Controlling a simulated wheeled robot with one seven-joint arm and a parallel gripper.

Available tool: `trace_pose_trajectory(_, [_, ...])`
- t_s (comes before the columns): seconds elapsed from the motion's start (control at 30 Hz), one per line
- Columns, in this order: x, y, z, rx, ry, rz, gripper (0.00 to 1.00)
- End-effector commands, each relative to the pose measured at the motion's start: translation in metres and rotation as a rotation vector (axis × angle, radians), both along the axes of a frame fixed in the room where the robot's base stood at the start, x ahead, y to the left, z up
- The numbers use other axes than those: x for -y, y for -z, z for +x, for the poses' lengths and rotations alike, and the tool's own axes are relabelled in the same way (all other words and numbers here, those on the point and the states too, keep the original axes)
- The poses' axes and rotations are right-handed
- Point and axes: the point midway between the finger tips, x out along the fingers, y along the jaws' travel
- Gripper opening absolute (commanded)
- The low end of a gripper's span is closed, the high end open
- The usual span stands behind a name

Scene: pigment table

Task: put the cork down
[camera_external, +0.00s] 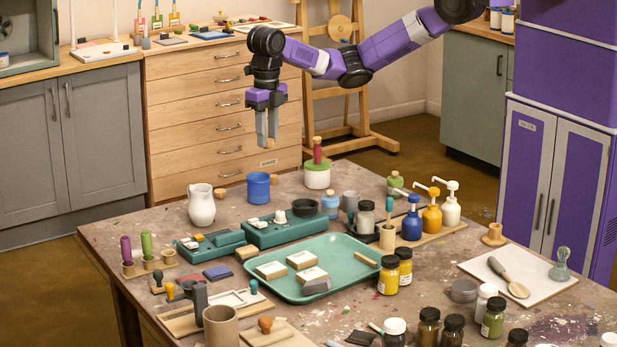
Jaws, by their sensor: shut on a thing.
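My gripper (267,138) points straight down, high above the back left part of the paint-stained table (140,235). Its two grey fingers are close together and shut on the cork (272,141), of which only a small tan bit shows at the fingertips. Most of the cork is hidden by the fingers. The cork is in the air, clear of the blue cup (258,187) and the white jug (201,205) below.
A green tray (345,284) with pale blocks lies mid-table. Pump bottles (432,214) and dark-lidded jars (405,265) crowd the right. Small bare patches show at the table's left and back edges.

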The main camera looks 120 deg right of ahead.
Motion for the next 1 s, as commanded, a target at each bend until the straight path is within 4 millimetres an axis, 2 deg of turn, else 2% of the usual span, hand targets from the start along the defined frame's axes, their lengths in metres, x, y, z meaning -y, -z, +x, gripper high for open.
trace_pose_trajectory(0.13, [-0.005,0.002,0.002,0.0,-0.011,0.0,0.0])
trace_pose_trajectory(0.27, [-0.028,0.008,0.015,0.001,-0.066,-0.001,0.0])
trace_pose_trajectory(0.67, [-0.152,0.014,0.103,0.001,-0.287,-0.002,0.0])
trace_pose_trajectory(0.8, [-0.2,0.013,0.131,0.0,-0.321,-0.001,0.0])
trace_pose_trajectory(1.0, [-0.275,0.008,0.163,0.001,-0.339,-0.001,0.0])
